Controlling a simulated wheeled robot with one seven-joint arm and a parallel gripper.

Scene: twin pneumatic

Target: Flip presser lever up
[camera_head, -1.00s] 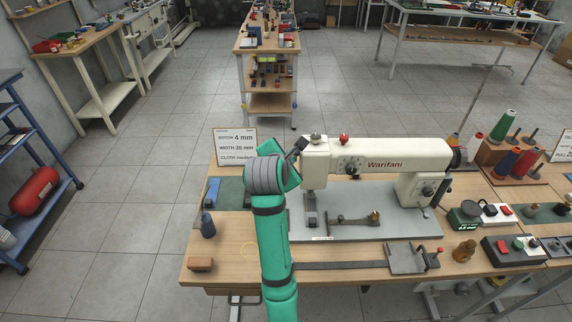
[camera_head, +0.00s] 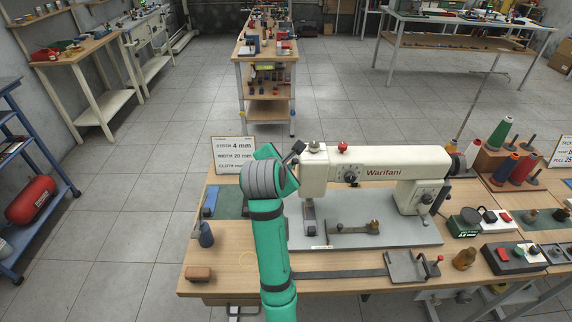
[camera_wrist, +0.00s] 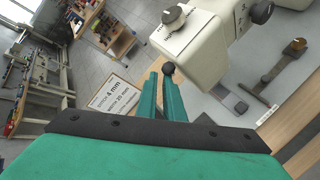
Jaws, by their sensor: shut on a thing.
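The white sewing machine (camera_head: 380,165) stands on a grey bed plate on the bench. In the wrist view its white head (camera_wrist: 195,50) is close, right of my fingers. My gripper (camera_wrist: 165,82) has its two green fingers close together beside this head. A dark round knob, which looks like the presser lever's end (camera_wrist: 168,69), shows at the fingertips, and the fingers are shut on it. The rest of the lever is hidden. In the head view my arm reaches the left end of the machine head, and the fingers are mostly hidden there.
A sign card (camera_head: 233,155) stands behind my arm. A blue bottle (camera_head: 206,235) and a brown block (camera_head: 199,273) are left of my arm. A metal bracket (camera_head: 352,228) lies on the bed plate. Thread spools (camera_head: 500,132) and a control box (camera_head: 515,254) are at the right.

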